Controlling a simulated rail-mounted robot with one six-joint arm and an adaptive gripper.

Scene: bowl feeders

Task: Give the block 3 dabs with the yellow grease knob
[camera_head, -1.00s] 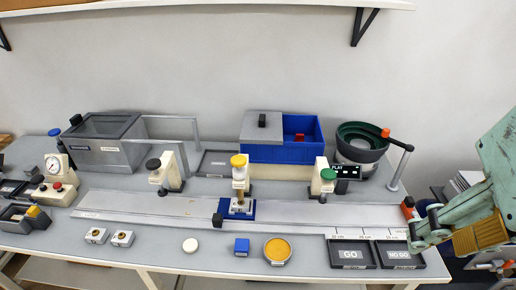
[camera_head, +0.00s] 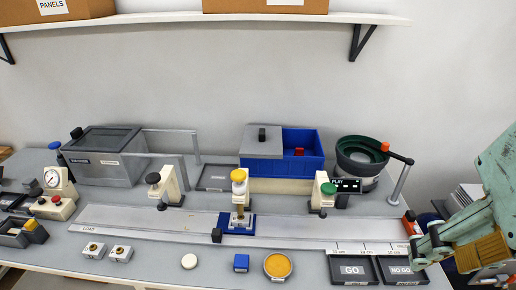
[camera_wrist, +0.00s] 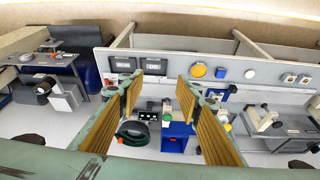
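The yellow grease knob (camera_head: 239,176) tops an upright plunger post at the middle of the long rail. A blue base (camera_head: 237,228) with a brass-coloured piece on it stands directly under the plunger. The block (camera_wrist: 221,72) and dish (camera_wrist: 198,70) also show in the wrist view. My gripper (camera_wrist: 165,95) is open, with nothing between its tan pads. In the head view it is at the far right, well away from the knob.
Black-knobbed (camera_head: 153,178) and green-knobbed (camera_head: 328,188) posts flank the yellow one along the rail (camera_head: 140,220). GO (camera_head: 352,270) and NO GO (camera_head: 400,270) trays lie front right. A bowl feeder (camera_head: 358,160) and blue bin (camera_head: 302,145) stand behind. A white disc (camera_head: 189,261) lies in front.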

